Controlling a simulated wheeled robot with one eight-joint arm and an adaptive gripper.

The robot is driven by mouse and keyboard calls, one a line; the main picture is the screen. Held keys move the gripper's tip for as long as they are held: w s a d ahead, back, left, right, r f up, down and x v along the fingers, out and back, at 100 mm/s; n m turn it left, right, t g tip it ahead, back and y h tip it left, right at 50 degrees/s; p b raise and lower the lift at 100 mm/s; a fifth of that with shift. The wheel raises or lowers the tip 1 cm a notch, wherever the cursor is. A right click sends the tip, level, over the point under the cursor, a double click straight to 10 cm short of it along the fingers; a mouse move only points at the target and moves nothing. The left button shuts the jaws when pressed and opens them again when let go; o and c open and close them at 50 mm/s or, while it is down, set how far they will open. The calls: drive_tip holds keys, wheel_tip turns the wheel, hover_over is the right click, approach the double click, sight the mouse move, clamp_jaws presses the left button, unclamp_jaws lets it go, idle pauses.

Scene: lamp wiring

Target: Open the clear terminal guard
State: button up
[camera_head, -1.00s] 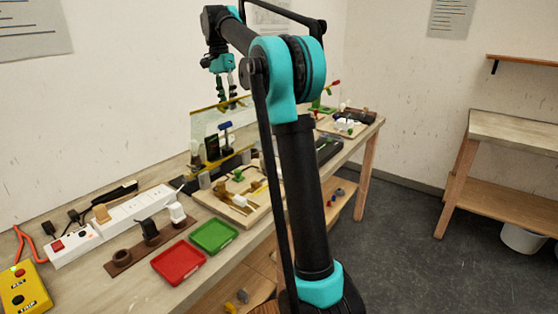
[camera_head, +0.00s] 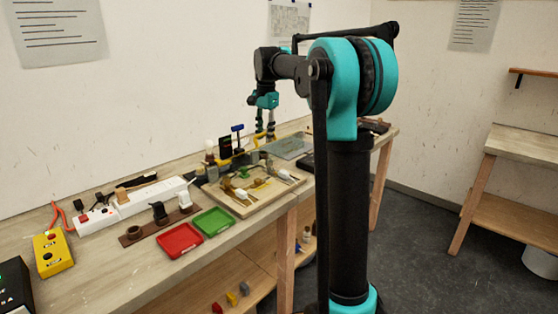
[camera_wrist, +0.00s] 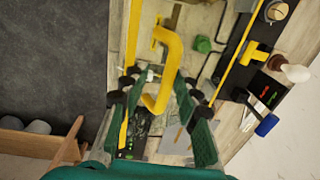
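The clear guard no longer stands upright in the head view. Its yellow edging (camera_head: 243,157) shows low behind the wiring board (camera_head: 222,198), and I cannot make out its clear pane for certain. In the wrist view, a yellow C-shaped handle (camera_wrist: 175,60) and long yellow edge strips (camera_wrist: 238,62) show. My gripper (camera_head: 265,136) points down low over the bench behind the board. In the wrist view its green fingers (camera_wrist: 163,97) are spread apart, with the handle's end between them. I see no firm contact with the handle.
A grey-green flat plate (camera_head: 288,146) lies on the bench right of my gripper. A blue-topped lever (camera_head: 237,129) and dark blocks stand at the left by the wall. Red (camera_head: 180,240) and green (camera_head: 213,221) trays lie at the front. The air above the board is open.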

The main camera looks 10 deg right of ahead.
sight(274, 147)
drive_tip(key=shift+t, duration=0.4)
drive_tip(key=s+f, duration=0.1)
drive_tip(key=f, duration=0.1)
drive_tip(key=s+d+f, duration=0.1)
drive_tip(key=f, duration=0.1)
drive_tip(key=s+d+f, duration=0.1)
drive_tip(key=f, duration=0.2)
drive_tip(key=shift+s+d, duration=0.2)
drive_tip(key=shift+d, duration=0.05)
drive_tip(key=shift+s+f+y, duration=0.1)
drive_tip(key=shift+f+y, duration=0.3)
drive_tip(key=shift+f, duration=0.05)
drive_tip(key=shift+c, duration=0.6)
